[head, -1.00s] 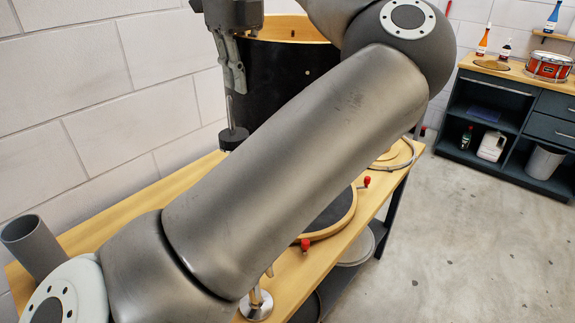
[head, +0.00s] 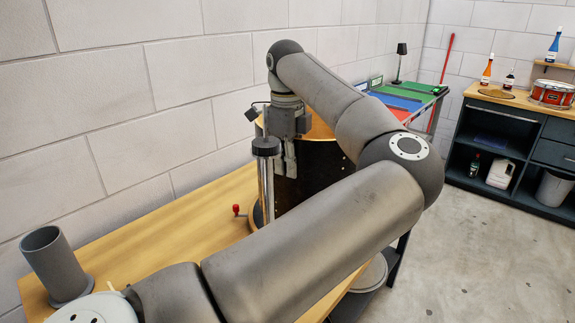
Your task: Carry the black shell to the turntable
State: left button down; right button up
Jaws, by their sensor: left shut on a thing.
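The black shell (head: 318,165) is a wide drum cylinder with a pale wood inside, partly hidden behind my left arm. My left gripper (head: 285,163) comes down from above at the shell's near left side, shut on its wall. The turntable (head: 258,214) shows only as a piece of round edge with a red knob (head: 237,210) at the shell's lower left. I cannot tell whether the shell touches the turntable. My right gripper is not in view.
A metal post with a black cap (head: 266,146) stands just in front of the shell. A grey tube (head: 57,265) stands on the wooden bench (head: 150,250) at left. The bench between is clear. A workbench (head: 515,120) with a red drum is far right.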

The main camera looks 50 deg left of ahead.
pick_arm(q)
jog(key=w+a+f+b, duration=0.2)
jog(key=w+a+f, duration=0.2)
jog(key=f, duration=0.5)
jog(key=shift+w+a+f, duration=0.35)
jog(key=shift+w, duration=0.35)
jog(key=c, duration=2.1)
grip_release()
jog(key=shift+s+f+b, duration=0.1)
jog(key=shift+f+b, duration=0.1)
jog(key=shift+b, duration=0.1)
jog(key=o, duration=0.5)
jog(key=shift+s+d+r, duration=0.1)
jog(key=shift+r, duration=0.05)
